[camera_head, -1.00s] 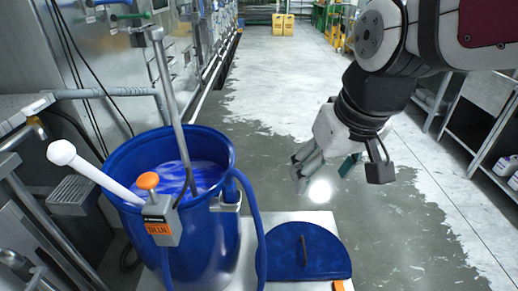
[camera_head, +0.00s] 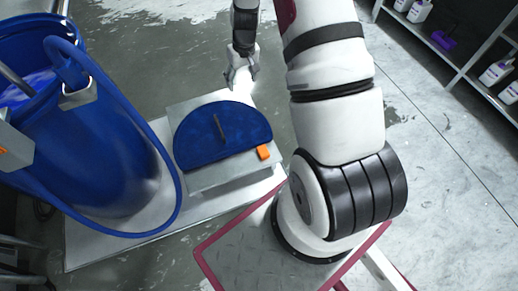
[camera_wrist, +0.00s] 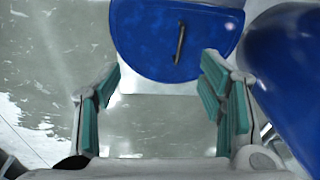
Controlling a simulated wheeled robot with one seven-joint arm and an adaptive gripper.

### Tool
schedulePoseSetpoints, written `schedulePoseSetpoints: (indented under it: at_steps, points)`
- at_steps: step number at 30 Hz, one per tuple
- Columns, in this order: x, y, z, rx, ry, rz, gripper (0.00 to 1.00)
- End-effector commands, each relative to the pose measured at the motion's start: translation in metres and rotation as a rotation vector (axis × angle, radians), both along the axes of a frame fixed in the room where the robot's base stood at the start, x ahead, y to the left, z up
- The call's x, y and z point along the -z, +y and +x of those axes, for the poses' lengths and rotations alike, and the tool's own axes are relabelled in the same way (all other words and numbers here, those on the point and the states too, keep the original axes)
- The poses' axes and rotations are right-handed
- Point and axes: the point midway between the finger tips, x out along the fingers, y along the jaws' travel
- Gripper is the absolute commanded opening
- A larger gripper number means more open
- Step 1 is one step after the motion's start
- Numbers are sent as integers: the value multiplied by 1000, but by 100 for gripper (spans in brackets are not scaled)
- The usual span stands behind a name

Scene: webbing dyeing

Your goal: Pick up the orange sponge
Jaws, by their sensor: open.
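The small orange sponge (camera_head: 263,152) lies at the near right edge of the blue half-round lid (camera_head: 215,150), on a light grey plate, in the head view. My gripper (camera_head: 241,84) is beyond the lid's far edge, apart from the sponge. In the wrist view my gripper (camera_wrist: 162,78) is open and empty, with teal pads facing each other. The lid (camera_wrist: 160,45) with its dark handle shows beyond the fingers there. The sponge is not visible in the wrist view.
A large blue barrel (camera_head: 90,140) with a hose stands left of the lid on a pale platform (camera_head: 135,240). A metal shelf (camera_head: 470,60) with white bottles stands at the upper right. The concrete floor (camera_head: 440,150) between is clear.

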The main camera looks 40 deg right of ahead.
Motion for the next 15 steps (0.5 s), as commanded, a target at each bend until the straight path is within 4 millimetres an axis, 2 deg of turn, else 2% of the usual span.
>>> schedulePoseSetpoints:
  at_steps: [1,6,9,12,15]
  points:
    - [45,-9,-2,12,21,3,63]
    - [161,-33,-18,44,65,-2,63]
    - [219,-42,-33,59,87,-7,63]
    - [263,-48,-47,69,104,-11,63]
    - [292,-51,-58,76,115,-14,63]
